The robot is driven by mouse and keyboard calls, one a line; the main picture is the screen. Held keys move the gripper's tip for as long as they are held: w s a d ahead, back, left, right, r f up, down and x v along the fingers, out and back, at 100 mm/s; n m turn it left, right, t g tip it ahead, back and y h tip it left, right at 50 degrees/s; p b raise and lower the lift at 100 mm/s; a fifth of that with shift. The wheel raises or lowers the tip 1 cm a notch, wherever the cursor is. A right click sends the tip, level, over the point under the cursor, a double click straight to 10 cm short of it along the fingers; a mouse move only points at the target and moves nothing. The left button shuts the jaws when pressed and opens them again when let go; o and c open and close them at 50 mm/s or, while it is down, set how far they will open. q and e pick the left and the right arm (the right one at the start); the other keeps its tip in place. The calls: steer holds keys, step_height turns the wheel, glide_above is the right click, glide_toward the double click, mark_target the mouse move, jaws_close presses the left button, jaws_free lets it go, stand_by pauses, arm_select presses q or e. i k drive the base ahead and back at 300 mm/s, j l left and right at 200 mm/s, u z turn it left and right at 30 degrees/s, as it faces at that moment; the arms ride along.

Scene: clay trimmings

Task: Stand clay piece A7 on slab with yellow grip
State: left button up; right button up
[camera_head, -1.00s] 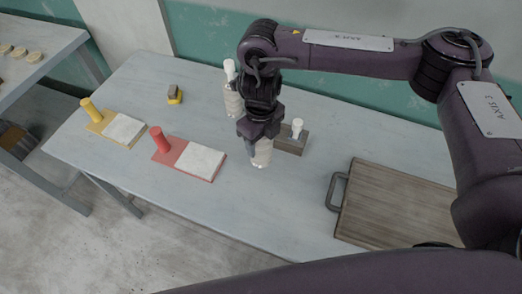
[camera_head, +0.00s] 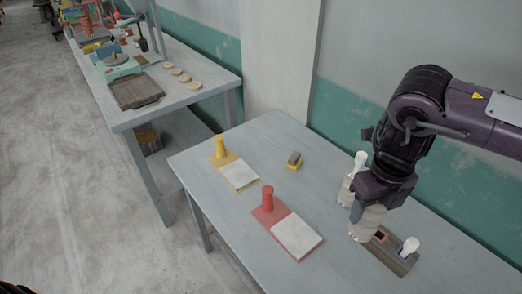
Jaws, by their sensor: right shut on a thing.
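The slab with the yellow grip (camera_head: 239,175) lies at the left of the near table, its upright yellow handle (camera_head: 220,147) at the back end. My right gripper (camera_head: 369,205) points down at the table's right side, shut on a pale, ribbed clay piece (camera_head: 366,226). The jaws hide its upper part. The held piece is upright beside a wooden block (camera_head: 394,258); I cannot tell if it touches the table. I can read no A7 label. My left gripper is out of view.
A slab with a red grip (camera_head: 297,236) lies between the yellow slab and my right gripper. A white-topped piece (camera_head: 352,180) stands behind the gripper. A small yellow-and-brown block (camera_head: 294,160) lies near the back edge. A second table (camera_head: 200,62) stands beyond.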

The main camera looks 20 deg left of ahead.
mark_target(233, 165)
steer(key=i+j, duration=0.15)
steer(key=j, duration=0.25)
steer(key=i+j, duration=0.15)
steer(key=j, duration=0.2)
steer(key=i+j, duration=0.15)
steer(key=j, duration=0.25)
steer(key=i+j, duration=0.15)
steer(key=j, duration=0.2)
steer(key=i+j, duration=0.15)
steer(key=j, duration=0.25)
steer(key=i+j, duration=0.15)
steer(key=j, duration=0.25)
